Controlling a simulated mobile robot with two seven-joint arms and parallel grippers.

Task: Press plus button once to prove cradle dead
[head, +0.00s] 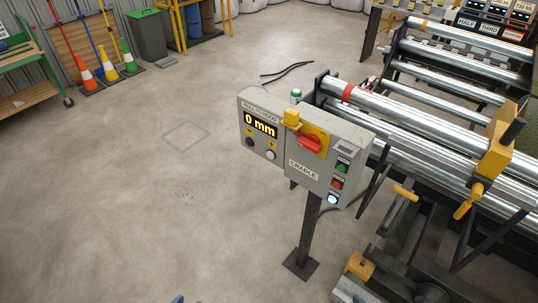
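The grey control box (303,150) stands on a dark post, with a CRADLE label (303,170) on its right part. Its left part has a display (261,124) reading 0 mm. Under the display are a dark button (250,143) and a pale button (270,155); any plus mark is too small to read. A red rotary handle (308,144) sits on a yellow plate, with a yellow block (291,118) beside it. Green (342,168), red (337,184) and lit whitish (332,199) buttons run down the right side. Neither gripper shows; small blue bits at the bottom edge are unclear.
The roller cradle (440,130), with steel rollers and yellow fittings, fills the right side close to the box. Cones (107,62), a grey bin (147,35) and a green trolley (35,70) stand back left. The concrete floor left of the box is clear.

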